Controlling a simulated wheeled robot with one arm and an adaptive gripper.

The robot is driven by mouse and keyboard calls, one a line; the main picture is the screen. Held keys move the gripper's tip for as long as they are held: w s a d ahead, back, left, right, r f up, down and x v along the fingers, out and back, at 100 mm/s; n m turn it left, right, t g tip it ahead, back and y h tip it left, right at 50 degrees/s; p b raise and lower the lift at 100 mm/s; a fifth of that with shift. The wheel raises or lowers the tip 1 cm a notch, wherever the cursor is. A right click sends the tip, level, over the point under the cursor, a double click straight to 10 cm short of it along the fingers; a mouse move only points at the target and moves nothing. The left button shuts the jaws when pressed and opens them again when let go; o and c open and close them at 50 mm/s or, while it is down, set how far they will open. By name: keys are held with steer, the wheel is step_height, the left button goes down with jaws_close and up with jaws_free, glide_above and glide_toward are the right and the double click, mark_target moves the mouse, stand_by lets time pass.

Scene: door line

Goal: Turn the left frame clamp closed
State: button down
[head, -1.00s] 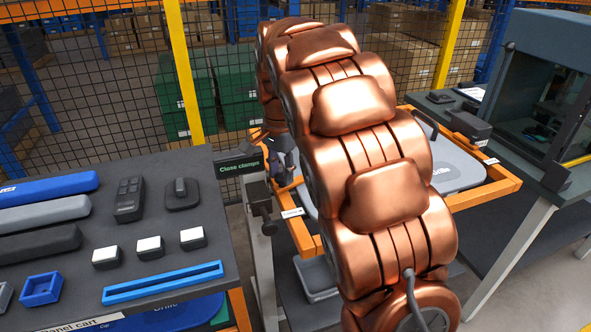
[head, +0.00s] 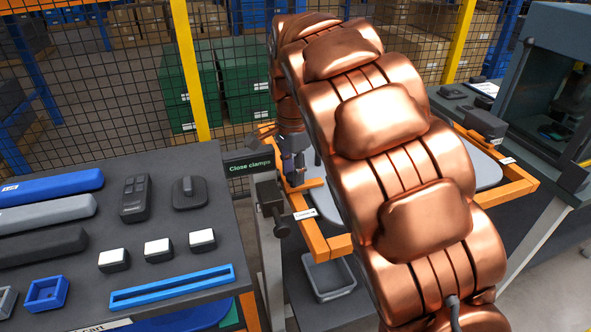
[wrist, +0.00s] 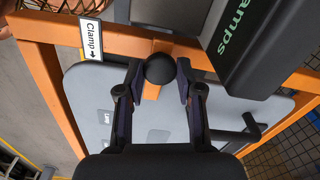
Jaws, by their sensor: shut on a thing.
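The left clamp shows in the wrist view as a round black knob (wrist: 160,70) with a short orange lever (wrist: 151,91) below it, by the orange frame (wrist: 58,85). My gripper (wrist: 161,68) has a finger on each side of the knob and is shut on it. In the head view my gripper (head: 293,168) is at the left side of the orange frame (head: 331,243), above an orange lever part (head: 306,186). The knob is hidden there. My arm covers the middle of the frame and the grey panel (head: 489,171).
A "Close clamps" sign (head: 249,165) on a post stands just left of my gripper; it looms close in the wrist view (wrist: 262,45). A dark cart (head: 75,285) with parts is at left. A grey bin (head: 329,276) sits below the frame. A mesh fence is behind.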

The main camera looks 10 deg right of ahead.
steer(key=c, duration=0.7)
jaws_free()
steer(key=shift+c, duration=0.2)
step_height(320, 180, up, 12)
stand_by(0.3)
